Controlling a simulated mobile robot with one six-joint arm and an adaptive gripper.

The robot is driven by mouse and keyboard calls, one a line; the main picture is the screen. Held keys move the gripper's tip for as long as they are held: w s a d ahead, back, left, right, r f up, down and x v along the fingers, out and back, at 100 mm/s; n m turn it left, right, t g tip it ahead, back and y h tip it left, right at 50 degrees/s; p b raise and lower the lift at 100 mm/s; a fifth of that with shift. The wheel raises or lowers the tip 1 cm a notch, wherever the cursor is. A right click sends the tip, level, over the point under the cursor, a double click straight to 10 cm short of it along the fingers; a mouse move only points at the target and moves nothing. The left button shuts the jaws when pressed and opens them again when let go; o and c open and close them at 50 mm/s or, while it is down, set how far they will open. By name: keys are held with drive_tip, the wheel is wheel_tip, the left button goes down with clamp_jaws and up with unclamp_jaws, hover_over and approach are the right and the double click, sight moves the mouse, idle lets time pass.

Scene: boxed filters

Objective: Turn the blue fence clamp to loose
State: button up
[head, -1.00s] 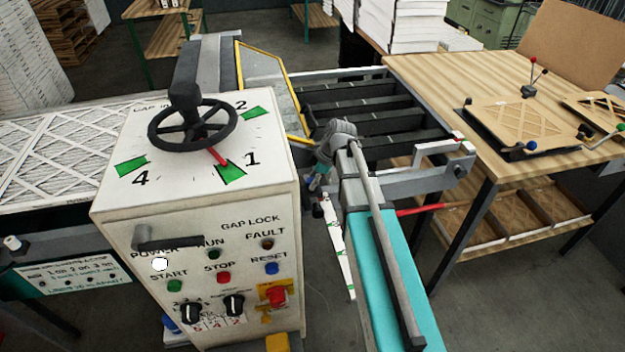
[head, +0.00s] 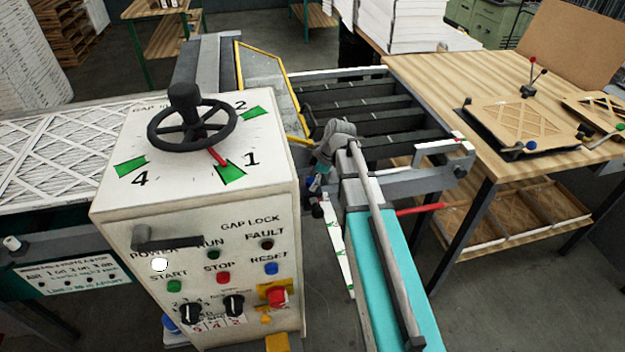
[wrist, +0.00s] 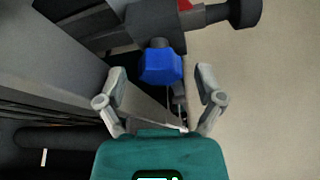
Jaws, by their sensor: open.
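The blue fence clamp (wrist: 160,66) shows in the wrist view as a faceted blue knob on a dark stem, below a dark bar. My gripper (wrist: 161,74) is open, with one finger to the left of the knob and one to the right. Gaps show on both sides, so neither finger appears to touch it. In the head view my gripper (head: 318,181) hangs at the right side of the white control cabinet, with a small blue patch beside it. The clamp's pointer or marks are not readable.
The white cabinet (head: 200,240) with handwheel (head: 192,124) and buttons stands close left of my arm. A white strip with green marks (head: 338,250) lies below the gripper. Dark slatted rollers (head: 370,105) are behind, a wooden table (head: 450,90) right, and a red rod (head: 420,209) nearby.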

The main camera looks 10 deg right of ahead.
drive_tip(key=shift+s+d+f+m, duration=0.15)
drive_tip(key=shift+s+m, duration=0.35)
drive_tip(key=shift+s, duration=0.2)
drive_tip(key=s+f+m+g+h, duration=0.1)
drive_tip(key=s+m+h, duration=0.3)
drive_tip(key=s+m, duration=1)
drive_tip(key=shift+s+a, duration=0.3)
drive_tip(key=shift+s, duration=0.05)
drive_tip(key=shift+f, duration=0.1)
